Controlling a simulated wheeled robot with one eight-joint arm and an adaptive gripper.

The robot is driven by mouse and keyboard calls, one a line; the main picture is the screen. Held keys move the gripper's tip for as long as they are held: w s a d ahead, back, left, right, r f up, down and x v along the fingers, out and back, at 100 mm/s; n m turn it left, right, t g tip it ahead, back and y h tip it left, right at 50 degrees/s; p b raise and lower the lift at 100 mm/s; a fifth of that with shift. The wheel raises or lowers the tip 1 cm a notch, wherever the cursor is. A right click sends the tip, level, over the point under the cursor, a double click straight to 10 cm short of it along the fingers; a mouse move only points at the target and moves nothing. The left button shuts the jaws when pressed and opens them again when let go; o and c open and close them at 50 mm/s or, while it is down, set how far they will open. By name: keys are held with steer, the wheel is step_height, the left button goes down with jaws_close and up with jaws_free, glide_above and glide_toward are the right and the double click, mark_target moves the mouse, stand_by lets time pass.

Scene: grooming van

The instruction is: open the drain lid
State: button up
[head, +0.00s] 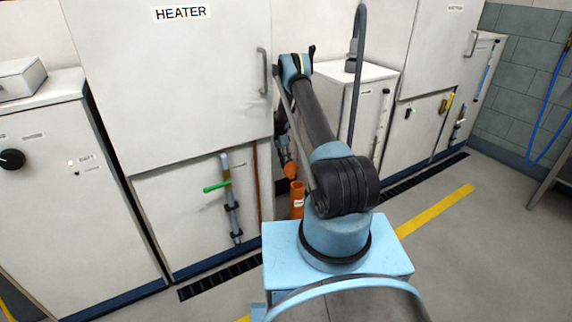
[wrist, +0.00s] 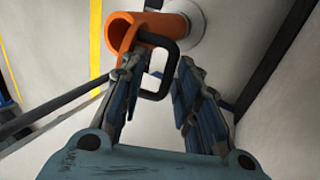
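An orange drain pipe (head: 297,204) with a white label stands on the floor by the heater cabinet. A rounded orange part (head: 290,170), perhaps its lid, shows just above it, below my gripper (head: 284,146), which is partly hidden behind my arm. In the wrist view the orange part (wrist: 124,34) has a hollow-looking end and a black loop handle (wrist: 170,62). My gripper's fingers (wrist: 158,66) are apart, with the handle at and between their tips. The left fingertip overlaps the handle; I cannot tell whether they touch. How far the lid stands open is unclear.
The heater cabinet (head: 175,90) rises behind, with a green-handled valve pipe (head: 228,190) on its front. A dark floor grate (head: 222,276) runs along the cabinets. Yellow-striped floor (head: 440,208) is clear at right.

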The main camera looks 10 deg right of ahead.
steer(key=shift+r, duration=0.1)
step_height(320, 180, up, 10)
stand_by(0.6)
steer(key=shift+f, duration=0.2)
jaws_close()
steer(key=shift+s+d+f+n+t+y, duration=0.1)
steer(key=shift+f+n+t+y, duration=0.65)
steer(key=shift+n, duration=2.25)
steer(key=shift+s+d+f+n+t+y, duration=0.1)
steer(key=shift+f+n+t, duration=1.25)
steer(key=shift+n, duration=1.65)
steer(key=shift+d+f+n+t+y, duration=0.1)
steer(key=shift+f+n+t+y, duration=0.4)
steer(key=shift+f+n, duration=1.7)
